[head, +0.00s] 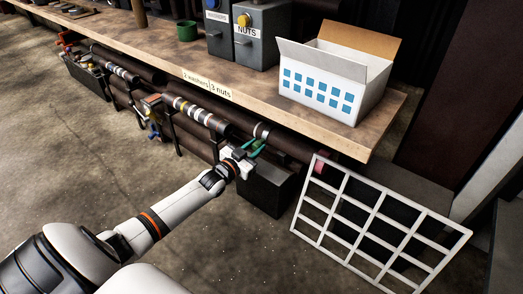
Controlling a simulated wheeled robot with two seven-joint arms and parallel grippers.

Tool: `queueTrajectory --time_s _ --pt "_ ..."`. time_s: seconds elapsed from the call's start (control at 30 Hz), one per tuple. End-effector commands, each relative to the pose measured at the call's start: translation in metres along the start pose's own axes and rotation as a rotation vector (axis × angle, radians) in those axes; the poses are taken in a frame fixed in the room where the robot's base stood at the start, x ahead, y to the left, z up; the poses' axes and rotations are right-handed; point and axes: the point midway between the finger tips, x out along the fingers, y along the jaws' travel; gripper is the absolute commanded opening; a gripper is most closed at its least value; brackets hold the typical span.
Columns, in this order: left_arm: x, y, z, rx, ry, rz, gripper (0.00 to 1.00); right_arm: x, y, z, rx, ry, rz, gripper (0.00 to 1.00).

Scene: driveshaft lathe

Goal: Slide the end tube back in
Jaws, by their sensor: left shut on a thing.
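A row of dark tubes runs below the front edge of the bench. The end tube (290,140) is dark brown and lies at the right end of this row, partly under the bench top. My left gripper (256,147) reaches in from the lower left and is shut at the end tube's left part. Its teal-green fingertips lie against the tube; the exact contact is small and partly hidden. A gap shows between the end tube and the banded tube (198,112) to its left. My right gripper is out of view.
A dark box (268,190) is below my gripper. The wooden bench (150,60) carries an open white carton (320,90), a nuts bin (250,50) and a green cup (186,34). The floor in front is clear.

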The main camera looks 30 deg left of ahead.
Motion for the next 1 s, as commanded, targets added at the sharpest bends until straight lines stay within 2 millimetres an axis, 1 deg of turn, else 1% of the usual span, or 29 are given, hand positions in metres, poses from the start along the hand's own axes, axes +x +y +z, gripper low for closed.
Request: queueTrajectory --time_s 0.03,0.1,0.2,0.5,0.53,0.6,0.67,0.9,1.0 --pt "0.000 0.013 -0.004 0.005 0.003 0.003 0.00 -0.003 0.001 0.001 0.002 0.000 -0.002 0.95" --pt "0.000 0.025 -0.007 0.003 0.004 0.002 0.00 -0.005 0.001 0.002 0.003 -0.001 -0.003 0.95" --pt "0.000 0.034 -0.008 0.000 0.002 0.002 0.00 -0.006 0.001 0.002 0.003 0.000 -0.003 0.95" --pt "0.000 0.035 -0.008 -0.002 0.003 0.002 0.00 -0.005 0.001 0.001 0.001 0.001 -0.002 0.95" --pt "-0.001 0.035 -0.008 -0.002 0.003 0.002 0.29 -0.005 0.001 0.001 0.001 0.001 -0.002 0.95" --pt "0.000 0.035 -0.008 -0.002 0.003 0.002 0.40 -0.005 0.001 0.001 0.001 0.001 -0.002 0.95" --pt "0.000 0.035 -0.008 -0.002 0.002 0.002 0.49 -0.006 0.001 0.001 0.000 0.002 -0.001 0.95" --pt "-0.001 0.035 -0.008 -0.002 0.001 0.001 0.49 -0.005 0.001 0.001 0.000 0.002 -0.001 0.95" --pt "-0.003 0.035 -0.007 -0.003 0.003 0.001 0.49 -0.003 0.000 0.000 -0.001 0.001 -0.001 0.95"
